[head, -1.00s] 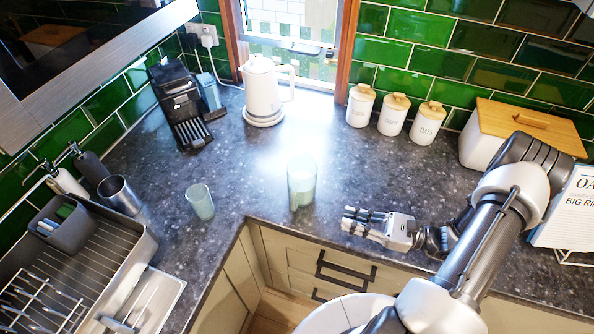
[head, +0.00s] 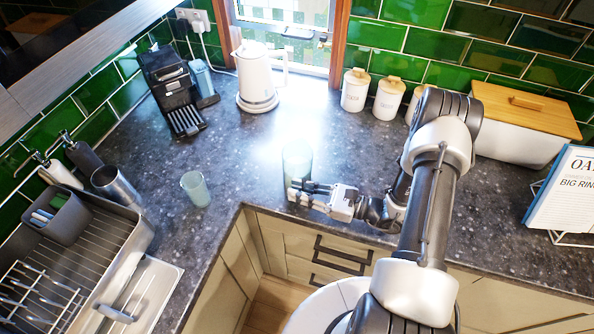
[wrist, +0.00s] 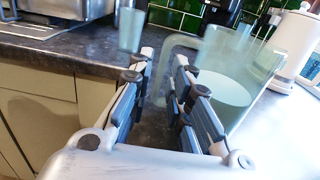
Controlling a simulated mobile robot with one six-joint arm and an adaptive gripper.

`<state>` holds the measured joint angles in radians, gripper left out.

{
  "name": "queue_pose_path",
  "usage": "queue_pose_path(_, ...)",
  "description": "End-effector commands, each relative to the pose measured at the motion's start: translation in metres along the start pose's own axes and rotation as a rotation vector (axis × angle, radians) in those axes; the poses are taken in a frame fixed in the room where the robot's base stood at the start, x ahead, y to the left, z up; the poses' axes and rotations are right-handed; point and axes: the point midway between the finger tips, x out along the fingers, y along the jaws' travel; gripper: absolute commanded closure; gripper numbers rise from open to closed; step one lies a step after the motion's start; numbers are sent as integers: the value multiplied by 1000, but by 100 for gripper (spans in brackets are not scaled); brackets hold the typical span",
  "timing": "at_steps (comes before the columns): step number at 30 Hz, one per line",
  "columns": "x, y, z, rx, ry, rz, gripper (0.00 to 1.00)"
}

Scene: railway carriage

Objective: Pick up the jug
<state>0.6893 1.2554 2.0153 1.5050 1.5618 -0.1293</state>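The jug (head: 297,162) is a tall, see-through pale green vessel standing upright on the dark counter, near its front corner. It also shows in the wrist view (wrist: 235,65), with its handle toward me and a pale layer in its lower part. My gripper (head: 303,193) is low over the counter at the jug's near side. In the wrist view my gripper (wrist: 165,75) is open, and the jug's handle appears between its two fingers. The fingers do not look closed on it. I cannot tell whether they touch it.
A pale green cup (head: 195,189) stands left of the jug. A white kettle (head: 257,80) and a black coffee machine (head: 172,90) stand behind. White canisters (head: 355,91) and a bread bin (head: 520,130) line the back right. A sink rack (head: 95,245) is at left.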

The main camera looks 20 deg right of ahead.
Motion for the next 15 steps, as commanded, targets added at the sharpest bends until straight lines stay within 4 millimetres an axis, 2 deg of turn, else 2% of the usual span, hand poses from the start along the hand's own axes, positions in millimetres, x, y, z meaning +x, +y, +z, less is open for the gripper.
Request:
queue_pose_path(3,20,0,-3,0,0,6,82)
queue_pose_path(6,32,-1,-2,0,-1,4,82)
queue_pose_path(15,37,-1,-2,0,-1,1,82)
